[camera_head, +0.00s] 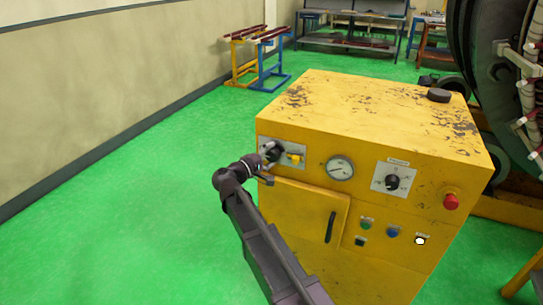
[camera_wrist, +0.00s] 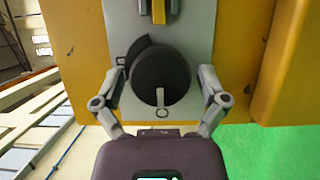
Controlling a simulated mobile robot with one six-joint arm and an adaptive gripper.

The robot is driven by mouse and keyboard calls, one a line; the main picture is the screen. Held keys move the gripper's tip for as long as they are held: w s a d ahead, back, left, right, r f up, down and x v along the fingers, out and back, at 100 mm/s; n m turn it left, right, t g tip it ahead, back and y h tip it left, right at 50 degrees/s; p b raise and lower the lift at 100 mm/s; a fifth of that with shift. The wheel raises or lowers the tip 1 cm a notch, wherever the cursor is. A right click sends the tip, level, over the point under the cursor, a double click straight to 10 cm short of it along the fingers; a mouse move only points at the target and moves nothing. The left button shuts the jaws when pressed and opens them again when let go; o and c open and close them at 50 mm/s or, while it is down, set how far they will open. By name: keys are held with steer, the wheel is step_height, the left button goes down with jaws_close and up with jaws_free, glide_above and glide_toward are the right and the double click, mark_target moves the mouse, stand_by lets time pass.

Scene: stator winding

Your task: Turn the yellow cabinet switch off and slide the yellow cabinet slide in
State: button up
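The yellow cabinet (camera_head: 360,115) stands on the green floor. A grey plate at its upper left front bears a round black knob (camera_wrist: 160,76), which looks like the switch, and a small yellow piece (camera_head: 296,158) to its right, which may be the slide. The yellow piece also shows at the top edge of the wrist view (camera_wrist: 160,12). My gripper (camera_head: 268,154) is in front of the plate. In the wrist view its two fingers are spread on either side of the black knob, with narrow gaps visible. The gripper partly hides the knob in the head view.
The cabinet front also has a gauge (camera_head: 340,168), a second black dial (camera_head: 393,181), a red button (camera_head: 451,202) and a door with a black handle (camera_head: 330,227). A dark disc (camera_head: 438,95) lies on top. Green floor is clear at left.

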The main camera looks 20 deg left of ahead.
steer(key=shift+s, duration=0.15)
steer(key=v, duration=1.2)
stand_by(0.3)
stand_by(0.6)
